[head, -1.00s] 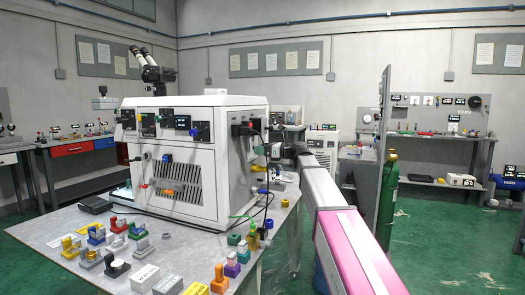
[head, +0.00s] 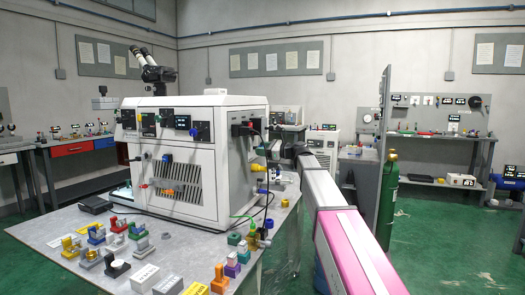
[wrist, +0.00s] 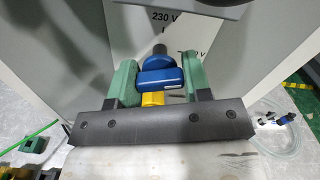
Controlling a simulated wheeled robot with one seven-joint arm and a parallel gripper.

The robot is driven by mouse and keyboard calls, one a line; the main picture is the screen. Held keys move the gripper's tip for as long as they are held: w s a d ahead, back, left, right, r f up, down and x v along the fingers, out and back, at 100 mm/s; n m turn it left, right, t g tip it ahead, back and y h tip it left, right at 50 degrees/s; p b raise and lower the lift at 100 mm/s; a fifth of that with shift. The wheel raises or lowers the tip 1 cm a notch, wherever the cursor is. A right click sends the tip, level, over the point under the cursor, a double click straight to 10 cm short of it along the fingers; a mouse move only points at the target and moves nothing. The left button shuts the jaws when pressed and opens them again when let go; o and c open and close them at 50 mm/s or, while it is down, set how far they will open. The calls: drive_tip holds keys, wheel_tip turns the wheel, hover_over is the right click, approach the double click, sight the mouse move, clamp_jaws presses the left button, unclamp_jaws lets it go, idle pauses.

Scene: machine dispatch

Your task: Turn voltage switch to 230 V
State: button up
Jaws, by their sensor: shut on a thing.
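The voltage switch (wrist: 159,76) shows in the wrist view as a blue knob with a flat grip, on the light grey side of the machine. A "230 V" label is above it, and a second label, partly hidden, is to its upper right. My gripper (wrist: 158,82) has its green fingers on either side of the blue grip and is shut on it. A yellow part (wrist: 152,99) shows just below the blue grip, between the fingers. In the head view, my gripper (head: 272,150) is at the right side of the white machine (head: 190,180); the switch is not clear there.
The grey table (head: 70,225) carries several coloured fixtures and blocks along its front. A black cable hangs down the machine's right side near my gripper. A green cylinder (head: 388,200) and a grey partition stand to the right. The green floor right of my arm is mostly clear.

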drive_tip(key=n, duration=1.4)
drive_tip(key=shift+n, duration=0.3)
idle(0.4)
drive_tip(key=o, duration=0.9)
drive_tip(key=shift+d, duration=0.1)
drive_tip(key=v, duration=1)
drive_tip(key=shift+s+d, duration=0.2)
drive_tip(key=shift+d, duration=0.1)
drive_tip(key=shift+d, duration=0.1)
